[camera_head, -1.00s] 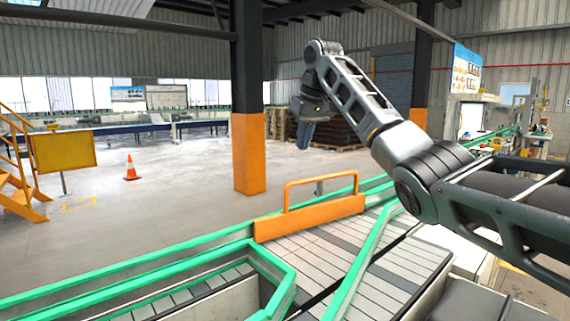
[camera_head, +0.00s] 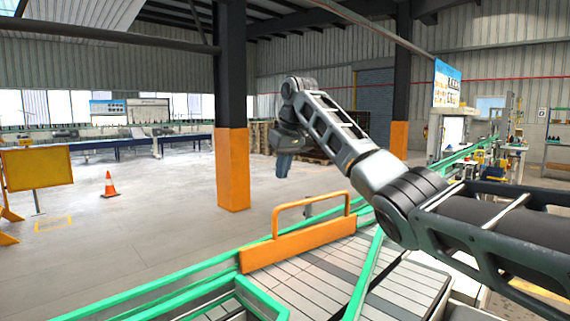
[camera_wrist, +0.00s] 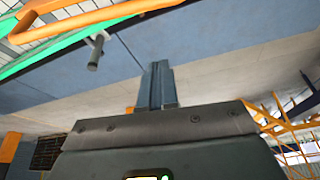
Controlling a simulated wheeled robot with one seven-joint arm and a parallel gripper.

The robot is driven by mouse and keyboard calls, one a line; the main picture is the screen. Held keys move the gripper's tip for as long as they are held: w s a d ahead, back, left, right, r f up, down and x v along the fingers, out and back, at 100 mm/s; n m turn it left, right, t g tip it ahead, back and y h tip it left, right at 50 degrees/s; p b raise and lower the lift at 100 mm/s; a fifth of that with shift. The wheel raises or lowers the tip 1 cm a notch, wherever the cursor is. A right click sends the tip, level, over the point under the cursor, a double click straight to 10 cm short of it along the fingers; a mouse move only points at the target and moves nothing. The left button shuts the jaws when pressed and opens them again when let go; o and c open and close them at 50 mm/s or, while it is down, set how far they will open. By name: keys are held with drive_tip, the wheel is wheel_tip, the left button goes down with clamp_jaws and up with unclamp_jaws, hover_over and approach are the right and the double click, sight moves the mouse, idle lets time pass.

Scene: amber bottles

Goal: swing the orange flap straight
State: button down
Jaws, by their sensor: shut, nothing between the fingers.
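The orange flap (camera_head: 297,245) stands on the conveyor between green rails, with an orange tubular handle (camera_head: 311,199) along its top. It slants across the belt in the head view. In the wrist view the orange handle bar (camera_wrist: 95,22) crosses the upper left. My gripper (camera_head: 283,166) hangs in the air beyond the flap and above its level, apart from it. In the wrist view its fingers (camera_wrist: 157,84) are together with nothing between them.
Green guard rails (camera_head: 150,289) edge the conveyor slats (camera_head: 318,268). An orange-based pillar (camera_head: 233,170) stands behind on open floor. An orange cone (camera_head: 110,185) and an orange sign board (camera_head: 37,168) are at the left. A grey post with a short peg (camera_wrist: 94,52) shows near the handle in the wrist view.

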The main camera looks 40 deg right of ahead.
wheel_tip(320, 180, down, 7)
drive_tip(key=s+p, duration=0.1)
drive_tip(key=p, duration=0.1)
drive_tip(key=shift+s+a+r, duration=0.15)
drive_tip(key=shift+s, duration=0.25)
idle(0.5)
